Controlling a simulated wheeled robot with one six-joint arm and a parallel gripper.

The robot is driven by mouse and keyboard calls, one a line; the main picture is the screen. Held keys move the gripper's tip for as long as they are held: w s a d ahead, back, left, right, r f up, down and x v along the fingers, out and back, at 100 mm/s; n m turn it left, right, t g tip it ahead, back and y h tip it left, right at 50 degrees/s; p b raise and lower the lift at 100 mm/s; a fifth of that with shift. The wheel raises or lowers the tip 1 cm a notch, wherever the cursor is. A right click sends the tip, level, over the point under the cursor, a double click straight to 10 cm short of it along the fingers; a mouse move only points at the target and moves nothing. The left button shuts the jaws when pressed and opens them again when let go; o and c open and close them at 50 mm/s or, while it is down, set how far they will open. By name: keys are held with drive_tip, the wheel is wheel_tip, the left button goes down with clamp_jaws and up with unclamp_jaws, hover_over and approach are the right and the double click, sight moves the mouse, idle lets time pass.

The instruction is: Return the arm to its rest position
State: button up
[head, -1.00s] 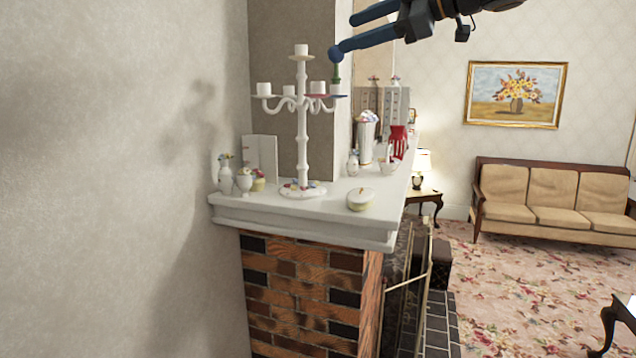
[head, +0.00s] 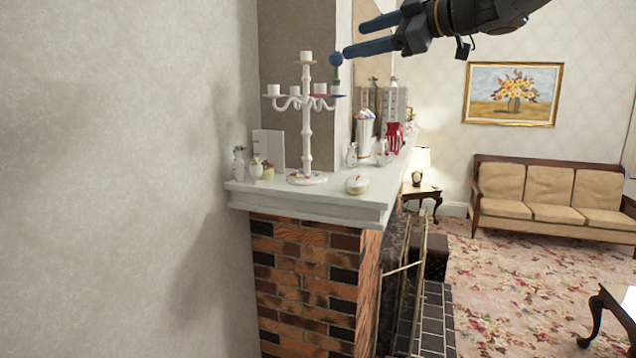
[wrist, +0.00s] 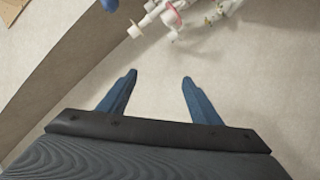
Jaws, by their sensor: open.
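My gripper (head: 362,36) is at the top of the head view, to the right of and above the white candelabrum (head: 307,130). Its two blue fingers point left and stand apart with nothing between them. In the wrist view the fingers (wrist: 158,92) are spread over bare pale surface. The candelabrum (wrist: 185,12) shows at the top of the wrist view, beyond the fingertips and apart from them. A small blue ball on a green stem (head: 336,68) stands on the candelabrum's right arm.
A wall stands close on the left. A sofa (head: 555,192) and open carpet lie to the right.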

drive_tip(key=w+d+f+m+t+h, duration=0.2)
drive_tip(key=w+d+f+m+h, duration=0.1)
drive_tip(key=f+m, duration=0.3)
drive_tip(key=w+d+f+m+t+h, duration=0.2)
drive_tip(key=w+d+f+m+h, duration=0.15)
drive_tip(key=f, duration=0.45)
drive_tip(key=s+d+f+m+g+h, duration=0.1)
drive_tip(key=s+d+f+m+h, duration=0.15)
drive_tip(key=f, duration=0.55)
drive_tip(key=s+d+f+m+g+h, duration=0.2)
drive_tip(key=s+f, duration=0.1)
drive_tip(key=f, duration=0.5)
drive_tip(key=s+a+f+m+g+h, duration=0.1)
drive_tip(key=s+f+m+g, duration=0.6)
drive_tip(key=s+f, duration=1.95)
wheel_tip(320, 180, down, 7)
drive_tip(key=n+g+b, duration=0.3)
drive_tip(key=g+b, duration=0.1)
drive_tip(key=b, duration=0.2)
drive_tip(key=shift+s+a, duration=0.15)
